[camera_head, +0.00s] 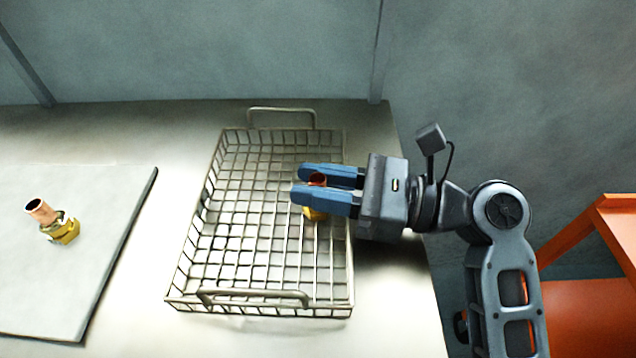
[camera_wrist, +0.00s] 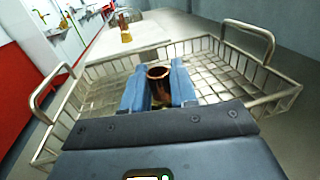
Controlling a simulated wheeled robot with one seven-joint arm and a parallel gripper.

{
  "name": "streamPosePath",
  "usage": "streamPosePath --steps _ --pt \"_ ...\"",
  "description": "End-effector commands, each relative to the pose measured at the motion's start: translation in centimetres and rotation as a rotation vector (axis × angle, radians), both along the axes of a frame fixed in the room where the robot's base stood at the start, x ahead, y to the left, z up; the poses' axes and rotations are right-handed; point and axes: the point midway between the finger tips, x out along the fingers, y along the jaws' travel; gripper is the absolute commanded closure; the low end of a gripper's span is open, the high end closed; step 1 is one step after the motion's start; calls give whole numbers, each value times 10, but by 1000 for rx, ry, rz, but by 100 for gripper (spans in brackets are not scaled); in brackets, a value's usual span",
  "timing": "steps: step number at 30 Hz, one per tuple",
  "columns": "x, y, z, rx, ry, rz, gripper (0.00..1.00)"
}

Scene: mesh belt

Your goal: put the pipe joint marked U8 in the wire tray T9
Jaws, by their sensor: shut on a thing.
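My gripper (camera_head: 308,185) has blue fingers and is shut on a pipe joint (camera_head: 314,212) with a copper top and a brass lower part. The held joint is upright between the fingers, over the right part of the wire tray (camera_head: 190,255). I cannot tell if it touches the tray's mesh floor. In the wrist view the copper mouth of the held joint (camera_wrist: 159,73) shows between the fingers, with the tray (camera_wrist: 95,72) around and beyond. No marking is readable on the joint or the tray.
A second copper and brass joint (camera_head: 62,228) stands on a grey mat (camera_head: 95,255) at the left. The tray has raised wire sides and a handle (camera_head: 282,110) at the far end. An orange structure (camera_head: 585,310) stands at the right. The rest of the tray is empty.

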Motion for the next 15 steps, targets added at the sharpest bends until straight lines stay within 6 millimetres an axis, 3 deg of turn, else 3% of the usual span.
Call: streamPosePath --steps 11,12,15 --pt "0 0 -2 1 -1 0 100" --pt "0 0 -3 1 -1 0 71" --pt "0 0 -3 1 -1 0 61"
